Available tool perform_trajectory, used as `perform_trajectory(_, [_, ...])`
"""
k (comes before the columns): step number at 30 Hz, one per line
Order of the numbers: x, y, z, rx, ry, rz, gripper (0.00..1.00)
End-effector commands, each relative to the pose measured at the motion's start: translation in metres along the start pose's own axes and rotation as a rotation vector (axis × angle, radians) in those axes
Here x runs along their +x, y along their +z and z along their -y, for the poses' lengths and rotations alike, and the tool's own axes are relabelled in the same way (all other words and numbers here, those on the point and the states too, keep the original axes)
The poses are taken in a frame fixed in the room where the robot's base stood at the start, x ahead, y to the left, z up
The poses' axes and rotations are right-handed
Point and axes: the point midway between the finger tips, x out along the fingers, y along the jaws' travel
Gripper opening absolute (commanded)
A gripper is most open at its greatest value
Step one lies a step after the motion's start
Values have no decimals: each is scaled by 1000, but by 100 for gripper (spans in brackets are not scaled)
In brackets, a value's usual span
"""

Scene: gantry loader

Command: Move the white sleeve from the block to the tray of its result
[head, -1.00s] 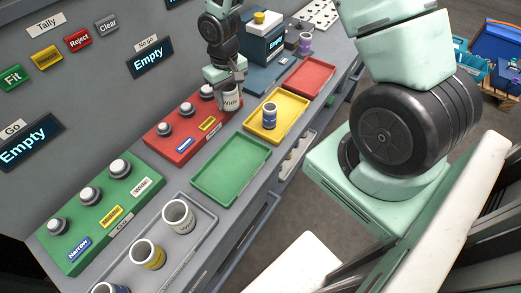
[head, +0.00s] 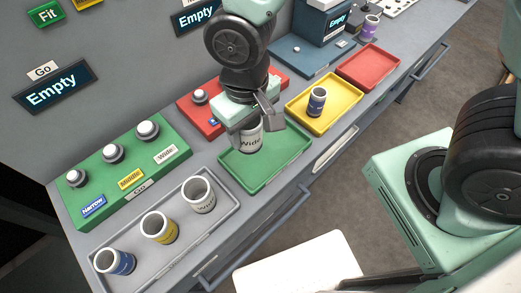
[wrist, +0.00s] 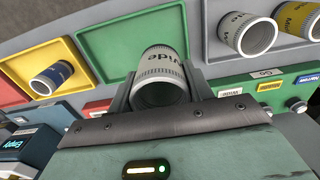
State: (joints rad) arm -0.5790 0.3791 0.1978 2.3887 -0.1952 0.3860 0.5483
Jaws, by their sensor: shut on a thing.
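The white sleeve (head: 249,141), marked "Wide", is upright between the fingers of my gripper (head: 252,124). My gripper is shut on it. In the head view it overlaps the far left part of the green tray (head: 266,184); I cannot tell its height above it. The wrist view shows the sleeve (wrist: 162,72) between both fingers, with the green tray (wrist: 108,50) behind it. The red block (head: 186,107) is partly hidden behind my arm. The yellow tray (head: 339,120) holds a blue sleeve (head: 317,101), and the red tray (head: 369,68) is empty.
A green block (head: 120,165) with several knobs stands at the left. In front of it a grey tray (head: 215,228) holds a blue, a yellow and a white sleeve. A display box (head: 327,24) and a purple sleeve (head: 370,28) stand at the back.

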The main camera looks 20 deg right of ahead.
Motion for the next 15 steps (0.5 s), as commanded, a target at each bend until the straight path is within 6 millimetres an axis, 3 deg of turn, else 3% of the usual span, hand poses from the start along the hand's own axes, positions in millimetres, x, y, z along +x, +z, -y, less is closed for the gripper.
perform_trajectory(6, [38,1,0,-2,1,5,14])
perform_trajectory(15, [69,1,0,-2,2,5,14])
